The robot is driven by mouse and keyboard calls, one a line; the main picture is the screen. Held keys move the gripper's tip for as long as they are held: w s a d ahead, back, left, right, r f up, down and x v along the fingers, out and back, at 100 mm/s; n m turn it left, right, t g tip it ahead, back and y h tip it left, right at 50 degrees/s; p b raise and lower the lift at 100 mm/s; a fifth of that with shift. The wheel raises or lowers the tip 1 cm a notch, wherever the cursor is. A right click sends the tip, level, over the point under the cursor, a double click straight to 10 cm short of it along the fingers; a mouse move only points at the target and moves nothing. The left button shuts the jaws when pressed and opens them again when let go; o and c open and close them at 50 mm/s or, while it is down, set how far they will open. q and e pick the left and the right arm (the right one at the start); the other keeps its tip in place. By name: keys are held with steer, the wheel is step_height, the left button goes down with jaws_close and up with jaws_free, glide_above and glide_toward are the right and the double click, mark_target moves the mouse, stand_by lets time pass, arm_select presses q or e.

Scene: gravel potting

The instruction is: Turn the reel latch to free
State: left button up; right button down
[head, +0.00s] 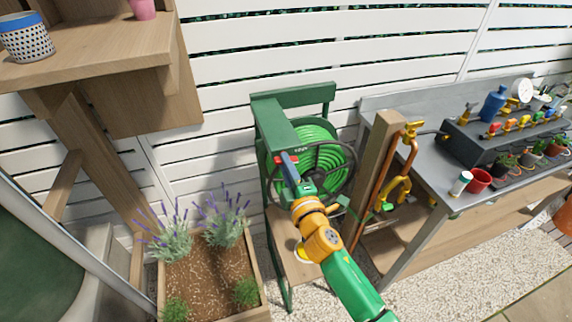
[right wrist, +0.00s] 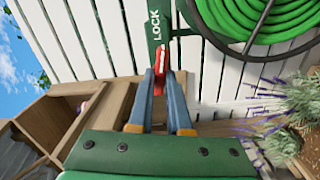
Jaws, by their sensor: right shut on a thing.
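The hose reel (head: 318,150) stands in a green frame (head: 272,125) against the white fence, wound with green hose. Its red latch (right wrist: 162,50) sits on a green bar (right wrist: 156,16) marked LOCK in the right wrist view. A bit of the red latch (head: 279,160) also shows in the head view, beside my fingers. My right gripper (head: 289,160) reaches the left side of the reel frame. In the right wrist view its blue-grey fingertips (right wrist: 163,75) are closed around the lower end of the latch. The fingers partly cover it. My left gripper is not in view.
A planter with lavender (head: 205,235) stands left of the reel. A wooden post (head: 375,165) with copper pipe and a grey bench (head: 420,160) stand to the right. A wooden shelf (head: 90,70) overhangs at upper left. Gravel (head: 470,255) covers the ground.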

steer(key=shift+n, duration=1)
steer(key=shift+r, duration=0.1)
steer(key=c, duration=0.9)
jaws_free()
steer(key=shift+w, duration=0.15)
steer(key=shift+o, duration=0.2)
steer(key=v, duration=0.7)
